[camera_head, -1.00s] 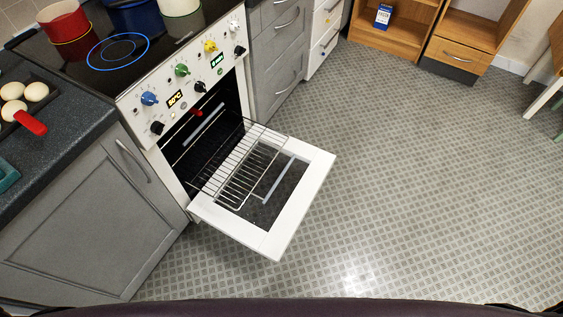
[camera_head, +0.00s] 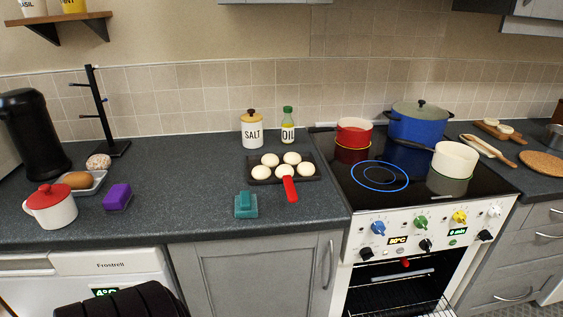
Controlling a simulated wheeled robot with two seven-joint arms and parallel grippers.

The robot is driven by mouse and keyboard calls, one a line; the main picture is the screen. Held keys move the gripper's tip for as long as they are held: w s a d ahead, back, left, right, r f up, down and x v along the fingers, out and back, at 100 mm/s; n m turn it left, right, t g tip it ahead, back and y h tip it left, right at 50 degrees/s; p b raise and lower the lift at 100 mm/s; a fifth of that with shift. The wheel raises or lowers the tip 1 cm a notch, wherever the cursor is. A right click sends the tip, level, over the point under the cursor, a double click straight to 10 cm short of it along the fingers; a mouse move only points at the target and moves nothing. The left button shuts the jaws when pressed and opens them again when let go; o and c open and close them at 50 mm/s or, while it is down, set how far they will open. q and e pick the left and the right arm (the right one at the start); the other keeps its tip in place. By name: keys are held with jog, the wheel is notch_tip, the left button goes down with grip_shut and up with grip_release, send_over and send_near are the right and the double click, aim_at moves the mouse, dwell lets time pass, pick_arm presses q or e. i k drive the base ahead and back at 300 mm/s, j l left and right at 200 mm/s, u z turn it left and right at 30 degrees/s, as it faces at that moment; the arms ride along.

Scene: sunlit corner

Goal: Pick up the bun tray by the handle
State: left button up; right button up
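The bun tray (camera_head: 311,178) is a dark, flat tray on the grey countertop, left of the stove. It holds several pale round buns (camera_head: 284,171). Its red handle (camera_head: 290,189) points toward the counter's front edge. No gripper fingers show in the view, so neither gripper can be placed relative to the tray.
A teal object (camera_head: 246,205) lies left of the handle. A salt jar (camera_head: 252,130) and an oil bottle (camera_head: 288,125) stand behind the tray. A red pot (camera_head: 354,134) is on the stove. The open oven's rack (camera_head: 420,309) shows below.

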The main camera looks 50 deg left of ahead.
aim_at(290, 168)
jog(key=u, duration=1.55)
jog(key=i, duration=0.15)
